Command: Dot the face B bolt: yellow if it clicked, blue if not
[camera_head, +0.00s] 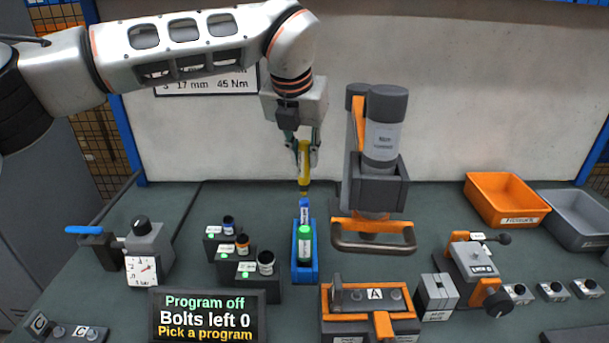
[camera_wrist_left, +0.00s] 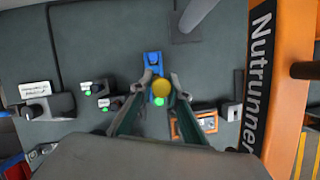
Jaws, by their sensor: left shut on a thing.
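My left gripper (camera_head: 304,150) is shut on a yellow marker (camera_head: 304,168), which hangs upright, tip down, above the blue marker holder (camera_head: 293,270). A blue marker (camera_head: 304,212) and a green marker (camera_head: 305,246) stand in that holder. In the left wrist view the yellow marker (camera_wrist_left: 161,88) shows end-on between the fingers, with the blue holder (camera_wrist_left: 153,59) beyond. The orange and grey block (camera_head: 370,325) at the front shows a face lettered A (camera_head: 375,294). I cannot make out a face B or its bolt. My right gripper is not in view.
The nutrunner (camera_head: 384,135) stands right of my left gripper, with an orange and grey handle. A display (camera_head: 208,318) reads "Program off, Bolts left 0, Pick a program". Socket stands (camera_head: 265,280), a dial gauge (camera_head: 143,268), an orange bin (camera_head: 505,198) and a grey bin (camera_head: 578,218) surround it.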

